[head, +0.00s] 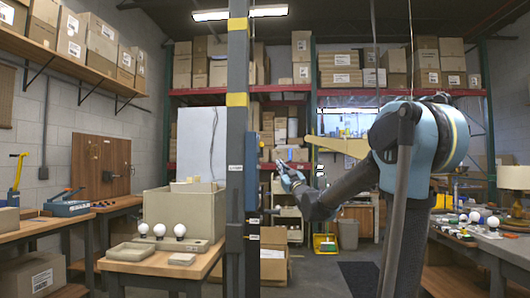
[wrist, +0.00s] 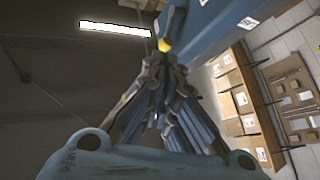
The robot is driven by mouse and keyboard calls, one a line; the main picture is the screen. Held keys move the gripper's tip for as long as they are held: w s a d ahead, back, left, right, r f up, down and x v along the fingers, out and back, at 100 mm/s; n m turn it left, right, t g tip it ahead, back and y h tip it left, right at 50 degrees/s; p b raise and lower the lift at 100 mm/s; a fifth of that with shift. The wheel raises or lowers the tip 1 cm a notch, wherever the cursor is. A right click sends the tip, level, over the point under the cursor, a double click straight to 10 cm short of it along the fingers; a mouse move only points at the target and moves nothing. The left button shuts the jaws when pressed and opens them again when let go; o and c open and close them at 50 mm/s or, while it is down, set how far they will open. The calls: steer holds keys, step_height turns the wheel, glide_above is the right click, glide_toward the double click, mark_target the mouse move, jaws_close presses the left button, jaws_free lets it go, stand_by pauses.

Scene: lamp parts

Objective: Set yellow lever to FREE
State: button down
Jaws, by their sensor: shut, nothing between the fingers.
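My gripper (head: 281,168) is shut and empty, lower left of the bar and right of the grey column. In the wrist view my gripper (wrist: 165,52) points up towards a blue panel (wrist: 212,22). A small yellow piece (wrist: 165,45) shows at the fingertips; I cannot tell whether it is part of the lever or whether they touch it.
The grey column (head: 237,130) with yellow bands stands left of my gripper and carries a blue box (head: 251,186). A bench with white bulbs (head: 180,230) and a beige bin (head: 160,205) is at left. Another blue device with a yellow handle (head: 17,172) is far left. Shelves with cartons stand behind.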

mark_target(261, 143)
steer(key=shift+s+a+r+n+y, duration=0.1)
steer(key=shift+a+r+n+y, duration=0.5)
steer(key=shift+a+r+y, duration=0.25)
steer(key=shift+f, duration=0.1)
steer(key=x, duration=1.3)
steer(key=shift+w+a, duration=0.1)
steer(key=shift+w, duration=0.3)
steer(key=shift+a+r, duration=0.2)
steer(key=shift+a+g, duration=0.1)
steer(key=shift+g, duration=0.2)
